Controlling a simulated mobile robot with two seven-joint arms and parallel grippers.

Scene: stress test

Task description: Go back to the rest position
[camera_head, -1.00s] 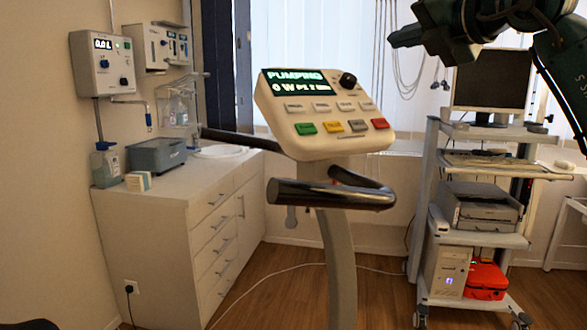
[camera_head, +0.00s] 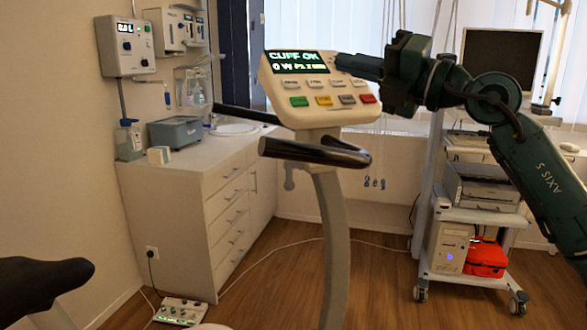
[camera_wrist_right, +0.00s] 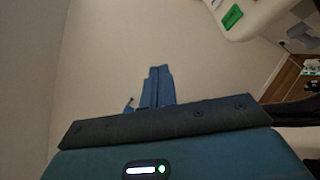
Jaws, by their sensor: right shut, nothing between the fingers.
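My right gripper (camera_head: 345,65) reaches in from the right in the head view. Its fingers are shut and empty, pointing left across the upper right of the console (camera_head: 318,108), where they hide the knob. I cannot tell whether they touch it. In the right wrist view the fingers (camera_wrist_right: 157,88) are together in front of a plain pale surface. A corner of the console with a green button (camera_wrist_right: 232,17) shows at the upper right there. The console screen (camera_head: 297,62) reads "CUFF OK". My left gripper is not in view.
Below the console is a dark handlebar (camera_head: 315,151) on a pale post. A cart (camera_head: 485,214) with a monitor and printer stands behind my right arm. A white cabinet (camera_head: 190,195) stands at the left. A dark saddle-like shape (camera_head: 45,278) is at the lower left. Wooden floor shows between.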

